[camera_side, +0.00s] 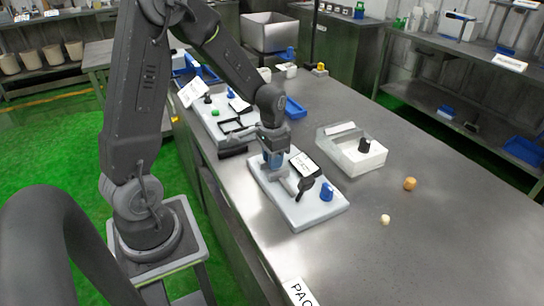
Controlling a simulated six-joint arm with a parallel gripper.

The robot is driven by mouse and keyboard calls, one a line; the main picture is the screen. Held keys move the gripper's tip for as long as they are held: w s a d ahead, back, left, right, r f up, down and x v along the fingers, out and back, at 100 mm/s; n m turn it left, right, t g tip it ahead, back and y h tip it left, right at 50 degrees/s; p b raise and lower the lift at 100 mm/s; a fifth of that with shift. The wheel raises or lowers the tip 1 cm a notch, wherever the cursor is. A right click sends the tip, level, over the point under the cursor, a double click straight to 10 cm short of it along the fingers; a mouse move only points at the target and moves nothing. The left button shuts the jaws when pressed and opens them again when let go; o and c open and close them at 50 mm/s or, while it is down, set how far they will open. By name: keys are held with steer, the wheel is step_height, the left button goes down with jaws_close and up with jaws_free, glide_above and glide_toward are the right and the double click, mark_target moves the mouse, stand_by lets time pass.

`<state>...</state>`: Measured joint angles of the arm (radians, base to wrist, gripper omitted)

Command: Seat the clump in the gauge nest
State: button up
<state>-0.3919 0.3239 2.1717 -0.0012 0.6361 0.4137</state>
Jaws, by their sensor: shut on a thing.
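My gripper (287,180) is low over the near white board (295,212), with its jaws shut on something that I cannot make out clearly. A black, knob-like part (305,188) is right beside the jaws; I cannot tell whether they touch it. A tan lump (410,184) and a smaller pale lump (385,219) lie apart on the bench at right, away from my gripper. I cannot tell which thing is the clump. The gauge nest cannot be told for sure among the fixtures; my gripper covers part of the near board.
A clear-walled white tray (348,160) with a black cylinder (364,145) is behind at right. A second board (205,123) is at left. The bench's right front is clear.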

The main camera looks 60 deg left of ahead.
steer(key=shift+s+f, duration=0.15)
steer(key=shift+f, duration=0.45)
steer(key=shift+s+f, duration=0.15)
steer(key=shift+f, duration=0.45)
steer(key=o, duration=0.9)
steer(key=shift+o, duration=0.7)
step_height(320, 180, up, 15)
steer(key=shift+w, duration=0.25)
steer(key=s+d+r+t, duration=0.2)
steer(key=s+d+r, duration=0.1)
steer(key=s+d, duration=0.3)
steer(key=s+d+r+t, duration=0.3)
steer(key=s+d, duration=0.4)
steer(key=shift+d, duration=0.25)
